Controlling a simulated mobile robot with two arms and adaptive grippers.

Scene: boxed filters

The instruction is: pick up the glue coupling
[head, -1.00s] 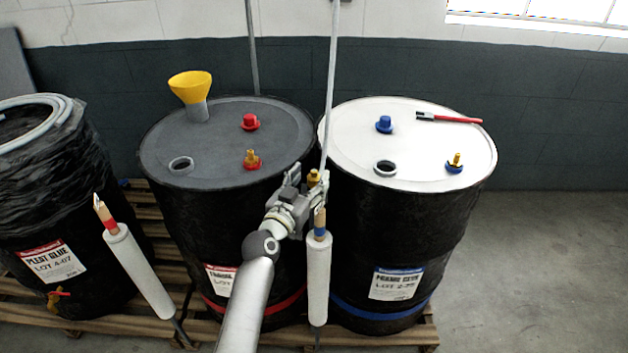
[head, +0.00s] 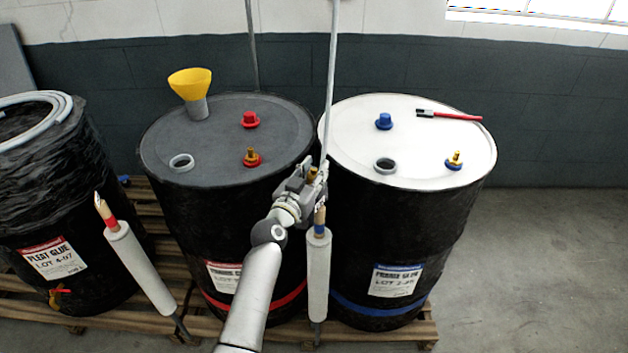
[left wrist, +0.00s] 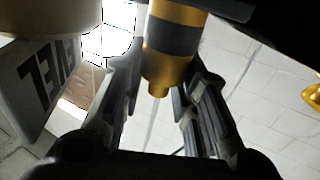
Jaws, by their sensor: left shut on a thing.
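The glue coupling (left wrist: 168,45) is a brass piece with a dark band, upright between the fingers in the left wrist view. My left gripper (left wrist: 160,85) is shut on it. In the head view my left gripper (head: 305,183) is in front of the gap between the grey-topped and white-topped drums. Only a small brass bit of the coupling (head: 311,174) shows there, the rest hidden by the fingers. A thin grey line (head: 330,80) comes down from above to the gripper. My right gripper is not in view.
The grey-topped drum (head: 215,145) carries a yellow funnel (head: 190,82), red cap and red-based brass fitting (head: 252,157). The white-topped drum (head: 430,140) carries a blue cap, blue-based brass fitting (head: 454,161) and red-handled brush. White rollers (head: 318,270) lean in front. Floor at right is clear.

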